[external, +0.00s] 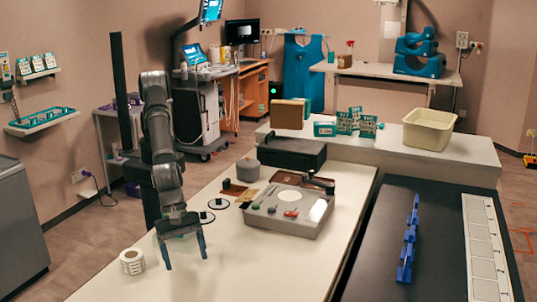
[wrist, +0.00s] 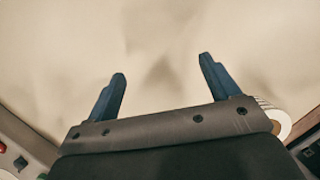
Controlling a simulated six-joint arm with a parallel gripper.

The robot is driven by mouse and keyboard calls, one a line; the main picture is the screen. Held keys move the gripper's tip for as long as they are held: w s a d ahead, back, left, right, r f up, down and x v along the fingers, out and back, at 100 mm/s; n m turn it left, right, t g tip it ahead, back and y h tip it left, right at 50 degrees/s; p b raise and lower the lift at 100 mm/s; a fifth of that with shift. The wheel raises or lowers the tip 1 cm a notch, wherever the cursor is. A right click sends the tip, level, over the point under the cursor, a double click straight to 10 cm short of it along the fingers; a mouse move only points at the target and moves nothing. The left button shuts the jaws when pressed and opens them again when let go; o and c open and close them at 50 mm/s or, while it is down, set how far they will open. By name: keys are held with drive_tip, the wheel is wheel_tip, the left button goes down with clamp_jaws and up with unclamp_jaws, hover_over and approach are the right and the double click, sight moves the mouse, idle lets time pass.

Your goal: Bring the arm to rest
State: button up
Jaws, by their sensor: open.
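My gripper (external: 186,257) is at the end of my dark arm, which reaches down over the cream table (external: 270,265). Its two blue fingers are apart and nothing is between them. In the wrist view the open gripper (wrist: 162,85) faces bare tabletop (wrist: 165,30), with a soft shadow on it. I cannot tell the exact height of the fingertips above the table.
A white label roll (external: 132,261) stands just left of my gripper; it also shows in the wrist view (wrist: 273,118). A grey device with a round white disc (external: 285,230) sits to the right. Blue holders (external: 408,240) stand on a dark surface. The near tabletop is clear.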

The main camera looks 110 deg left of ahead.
drive_tip(key=shift+w+f, duration=0.15)
drive_tip(key=shift+f, duration=1.7)
drive_tip(key=shift+r, duration=0.1)
drive_tip(key=shift+r, duration=0.3)
drive_tip(key=r, duration=0.1)
drive_tip(key=s+r, duration=0.1)
drive_tip(key=r, duration=0.1)
drive_tip(key=shift+s+d+r, duration=0.1)
drive_tip(key=shift+d+r, duration=0.05)
drive_tip(key=shift+r, duration=0.15)
drive_tip(key=s+d+r, duration=0.1)
drive_tip(key=s+r, duration=0.1)
drive_tip(key=s, duration=0.2)
drive_tip(key=s+d+r, duration=0.1)
drive_tip(key=s+r, duration=0.1)
drive_tip(key=s, duration=0.3)
drive_tip(key=s+d+r, duration=0.1)
drive_tip(key=s+r, duration=0.1)
drive_tip(key=s, duration=0.2)
drive_tip(key=shift+s+r, duration=0.1)
drive_tip(key=shift+s, duration=0.15)
drive_tip(key=shift+s+d, duration=0.1)
drive_tip(key=shift+s, duration=0.65)
